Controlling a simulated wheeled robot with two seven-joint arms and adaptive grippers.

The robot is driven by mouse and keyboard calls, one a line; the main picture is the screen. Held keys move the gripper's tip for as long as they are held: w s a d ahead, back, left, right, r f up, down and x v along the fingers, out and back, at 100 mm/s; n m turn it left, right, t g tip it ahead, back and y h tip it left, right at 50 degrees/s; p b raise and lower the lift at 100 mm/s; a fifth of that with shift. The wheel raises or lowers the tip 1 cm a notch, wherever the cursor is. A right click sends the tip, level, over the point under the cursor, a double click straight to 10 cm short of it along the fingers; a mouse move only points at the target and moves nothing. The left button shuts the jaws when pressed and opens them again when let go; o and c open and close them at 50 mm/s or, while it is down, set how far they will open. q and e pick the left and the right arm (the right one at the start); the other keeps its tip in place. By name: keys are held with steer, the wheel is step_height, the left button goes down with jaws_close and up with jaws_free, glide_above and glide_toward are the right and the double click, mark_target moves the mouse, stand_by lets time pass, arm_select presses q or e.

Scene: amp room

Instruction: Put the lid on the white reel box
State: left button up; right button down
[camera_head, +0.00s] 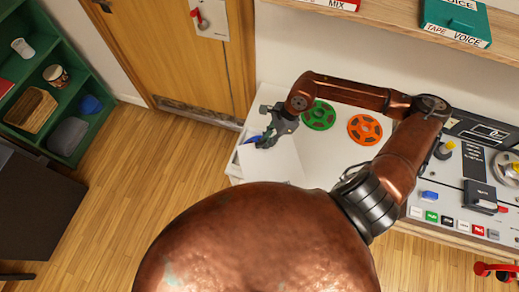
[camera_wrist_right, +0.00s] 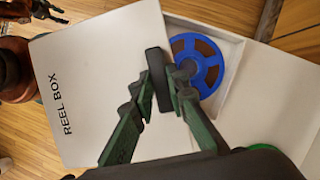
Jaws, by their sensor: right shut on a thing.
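My right gripper (camera_head: 272,133) is over the left part of the white table. In the right wrist view its fingers (camera_wrist_right: 164,85) are shut on the dark grip of the white lid (camera_wrist_right: 95,60), which is lettered REEL BOX. The lid also shows in the head view (camera_head: 272,165). The white reel box (camera_wrist_right: 236,100) is open and holds a blue reel (camera_wrist_right: 207,68). The lid lies off to the left of the box in the wrist view and overlaps part of it. I cannot tell the gap between them. My left gripper appears small at the wrist view's upper left, its fingers unclear.
A green reel (camera_head: 319,115) and an orange reel (camera_head: 365,129) lie right of my gripper on the white table (camera_head: 340,162). A tape machine (camera_head: 463,185) stands at the right. A wooden shelf (camera_head: 395,12) hangs above; a green shelf unit (camera_head: 62,75) stands far left.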

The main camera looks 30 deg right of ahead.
steer(key=shift+s+d+m+t, duration=0.35)
steer(key=shift+s+m+t, duration=0.05)
steer(key=shift+m, duration=0.7)
steer(key=shift+s+d+r+m+h, duration=0.15)
steer(key=shift+m+h, duration=0.15)
steer(key=shift+m, duration=0.4)
steer(key=shift+s+d+r+m+t+h, duration=0.15)
steer(key=shift+m+t, duration=0.1)
steer(key=shift+m, duration=0.25)
steer(key=shift+s+d+m+t+h, duration=0.15)
steer(key=shift+m+t, duration=0.1)
steer(key=shift+m, duration=0.55)
steer(key=shift+w+d, duration=0.1)
steer(key=shift+w, duration=0.05)
steer(key=w+d+f, duration=0.2)
steer(key=w+f, duration=0.2)
steer(key=w+d+f+p, duration=0.1)
steer(key=w+f, duration=0.3)
steer(key=w+d+f, duration=0.2)
steer(key=w+f, duration=0.2)
steer(key=f, duration=0.1)
steer(key=shift+w+d+p, duration=0.15)
steer(key=shift+d+p, duration=0.2)
arm_select(q)
steer(key=shift+r, duration=0.8)
